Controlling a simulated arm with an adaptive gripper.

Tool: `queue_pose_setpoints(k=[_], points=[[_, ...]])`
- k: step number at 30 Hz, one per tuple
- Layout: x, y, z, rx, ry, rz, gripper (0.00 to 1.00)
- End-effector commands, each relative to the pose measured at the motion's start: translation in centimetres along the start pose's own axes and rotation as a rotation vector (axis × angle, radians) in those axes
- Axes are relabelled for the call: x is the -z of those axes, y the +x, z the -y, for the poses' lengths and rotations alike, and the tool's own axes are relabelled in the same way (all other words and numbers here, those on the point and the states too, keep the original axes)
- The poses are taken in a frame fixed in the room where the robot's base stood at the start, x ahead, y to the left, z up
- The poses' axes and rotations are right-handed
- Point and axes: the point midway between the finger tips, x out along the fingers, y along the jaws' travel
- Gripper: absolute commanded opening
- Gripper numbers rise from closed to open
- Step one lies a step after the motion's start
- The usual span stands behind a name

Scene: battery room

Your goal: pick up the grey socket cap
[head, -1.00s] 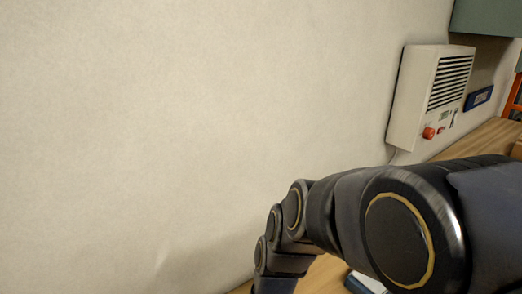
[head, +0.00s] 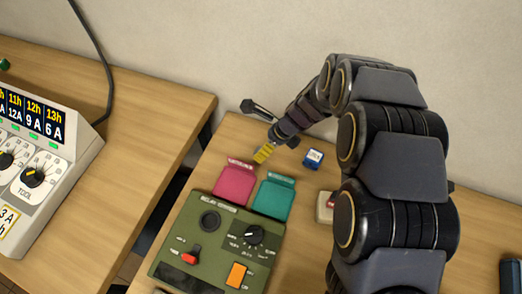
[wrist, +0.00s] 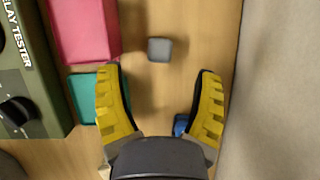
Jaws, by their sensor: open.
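The grey socket cap (wrist: 159,49) is a small grey block with rounded edges. It lies on the wooden table in the wrist view, a little beyond my fingertips and about midway between them. My gripper (wrist: 160,75) is open and empty, with yellow ribbed finger pads. In the head view my gripper (head: 263,153) hangs over the table behind the crimson and teal bins. I cannot make out the cap in the head view.
The crimson bin (wrist: 84,29) and teal bin (wrist: 86,96) stand left of the cap. A green relay tester (head: 210,246) is in front of them. A blue block (head: 313,159) lies right of my gripper. The wall (wrist: 278,90) rises close by on the right.

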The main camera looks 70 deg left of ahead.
Motion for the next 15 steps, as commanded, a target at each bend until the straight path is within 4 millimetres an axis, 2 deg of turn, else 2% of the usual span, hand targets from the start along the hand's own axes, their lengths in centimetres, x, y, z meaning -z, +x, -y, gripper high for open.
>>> queue_pose_setpoints(k=[5, 15], points=[[0.0, 1.4, -0.1, -0.001, -0.003, -0.002, 0.66], [0.0, 5.8, -0.3, -0.008, -0.005, -0.003, 0.66]])
